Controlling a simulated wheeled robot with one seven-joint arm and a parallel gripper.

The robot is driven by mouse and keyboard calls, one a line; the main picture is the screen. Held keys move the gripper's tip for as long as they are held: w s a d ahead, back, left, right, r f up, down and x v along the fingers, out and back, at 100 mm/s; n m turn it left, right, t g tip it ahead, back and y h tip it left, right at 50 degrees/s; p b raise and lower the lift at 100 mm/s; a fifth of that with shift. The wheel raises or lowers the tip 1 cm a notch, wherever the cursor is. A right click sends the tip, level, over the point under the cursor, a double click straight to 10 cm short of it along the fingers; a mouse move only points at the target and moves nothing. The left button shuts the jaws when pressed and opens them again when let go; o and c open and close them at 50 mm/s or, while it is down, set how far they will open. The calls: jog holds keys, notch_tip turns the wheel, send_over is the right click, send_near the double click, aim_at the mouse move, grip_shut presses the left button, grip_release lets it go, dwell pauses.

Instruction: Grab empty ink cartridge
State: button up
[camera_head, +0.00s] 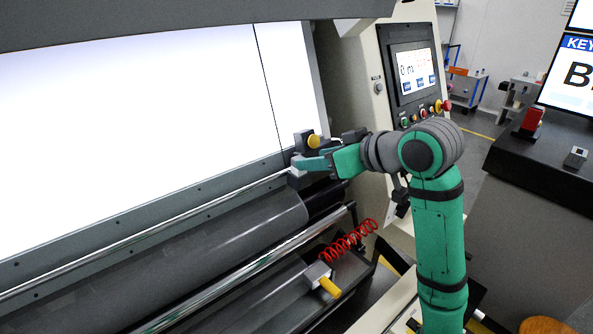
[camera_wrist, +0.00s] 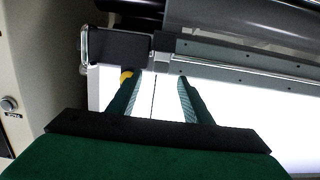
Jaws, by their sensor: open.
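My gripper (camera_head: 305,163) is open at the right end of the backlit panel's lower rail. In the wrist view its two fingers (camera_wrist: 158,78) are apart, with only the bright panel showing between them. A dark grey block (camera_head: 301,140) with a yellow round part (camera_head: 313,141) sits just behind the fingers. The wrist view shows this grey block (camera_wrist: 116,44) ahead and to the left, with the yellow part (camera_wrist: 126,76) by the left finger. I cannot tell whether the finger touches it. No part is clearly recognisable as the ink cartridge; it may belong to this block.
The white backlit panel (camera_head: 130,110) has a thin dark vertical line. Below lie a metal rail, dark rollers (camera_head: 200,245) and a red coiled hose (camera_head: 348,241) near a yellow-handled block (camera_head: 318,274). A control screen (camera_head: 414,72) stands behind my arm. A dark counter (camera_head: 540,155) is right.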

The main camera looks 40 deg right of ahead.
aim_at(304, 175)
jog(key=x, duration=0.5)
jog(key=shift+w+a+f, duration=0.1)
jog(key=shift+w+f, duration=0.1)
jog(key=shift+w, duration=0.05)
jog(key=shift+s, duration=0.1)
jog(key=c, duration=1.1)
